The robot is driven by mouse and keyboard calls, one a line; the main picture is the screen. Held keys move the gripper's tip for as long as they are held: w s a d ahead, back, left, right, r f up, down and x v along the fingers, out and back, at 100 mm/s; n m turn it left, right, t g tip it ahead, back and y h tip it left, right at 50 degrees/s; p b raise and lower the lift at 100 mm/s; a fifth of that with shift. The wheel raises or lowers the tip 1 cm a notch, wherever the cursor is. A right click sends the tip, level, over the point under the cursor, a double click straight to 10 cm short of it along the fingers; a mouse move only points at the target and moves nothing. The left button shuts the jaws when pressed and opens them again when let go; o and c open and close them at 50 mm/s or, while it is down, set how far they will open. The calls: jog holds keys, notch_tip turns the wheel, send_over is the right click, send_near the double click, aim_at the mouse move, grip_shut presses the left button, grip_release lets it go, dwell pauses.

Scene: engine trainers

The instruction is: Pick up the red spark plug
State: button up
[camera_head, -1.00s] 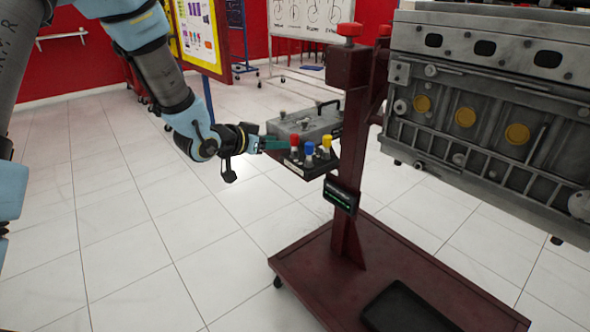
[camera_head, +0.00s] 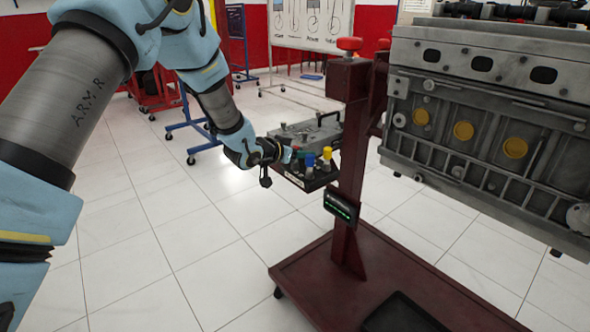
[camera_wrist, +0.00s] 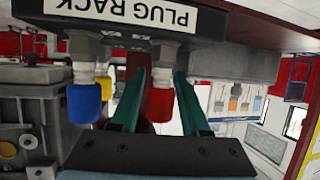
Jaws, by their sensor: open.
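The red spark plug (camera_wrist: 159,104) has a red cap and a metal body seated in the plug rack (camera_wrist: 225,60). The wrist view shows it upside down, between the two teal fingers of my gripper (camera_wrist: 155,100). The fingers stand apart, one on each side, with visible gaps. In the head view my gripper (camera_head: 293,156) is at the left end of the rack (camera_head: 312,181) and largely hides the red plug. The blue plug (camera_wrist: 84,101) stands beside the red one, outside the fingers; it also shows in the head view (camera_head: 309,160), with the yellow plug (camera_head: 327,154).
A grey metal case (camera_head: 300,132) with a handle sits behind the rack. A dark red stand post (camera_head: 352,180) rises just right of the rack. The engine block (camera_head: 490,130) is further right. Open tiled floor lies to the left.

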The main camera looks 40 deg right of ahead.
grip_shut()
dwell(0.3)
dwell(0.3)
